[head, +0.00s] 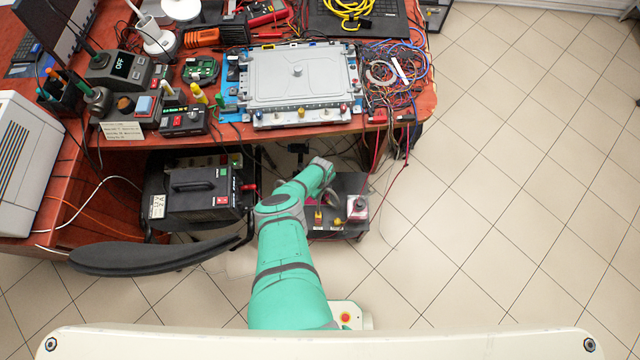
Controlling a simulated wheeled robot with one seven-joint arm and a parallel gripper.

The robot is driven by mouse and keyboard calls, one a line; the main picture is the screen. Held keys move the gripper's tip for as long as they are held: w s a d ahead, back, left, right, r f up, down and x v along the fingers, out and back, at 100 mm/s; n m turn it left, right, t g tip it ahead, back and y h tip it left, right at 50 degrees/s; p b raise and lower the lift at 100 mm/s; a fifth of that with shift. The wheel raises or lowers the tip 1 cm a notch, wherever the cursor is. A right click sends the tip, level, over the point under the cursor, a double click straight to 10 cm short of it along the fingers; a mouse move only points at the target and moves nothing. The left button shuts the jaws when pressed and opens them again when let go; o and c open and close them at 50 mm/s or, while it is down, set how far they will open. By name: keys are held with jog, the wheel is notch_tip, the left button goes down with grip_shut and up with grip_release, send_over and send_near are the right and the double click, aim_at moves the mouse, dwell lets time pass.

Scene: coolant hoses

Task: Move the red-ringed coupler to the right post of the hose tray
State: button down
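The red-ringed coupler cannot be picked out for certain at this size. No part that I can name as the hose tray or its right post is clear. A grey flat-topped unit (295,75) in a blue-edged frame lies on the red-brown bench, with several small coloured fittings along its front rail (300,117). My teal arm reaches forward from the bottom, and its grey wrist (322,166) is below and in front of the bench's front edge. My gripper is mostly hidden at the wrist, and I cannot tell its finger state or whether it holds anything.
A low dark stand (350,185) with yellow and red fittings is right of my arm. A black power unit (195,190) and a curved black chair part (150,257) are left of it. Tangled wires (390,85) hang at the bench's right end. Tiled floor at right is clear.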

jog(key=shift+d, duration=0.1)
dwell(0.3)
jog(key=c, duration=1.6)
grip_release()
jog(key=o, duration=0.4)
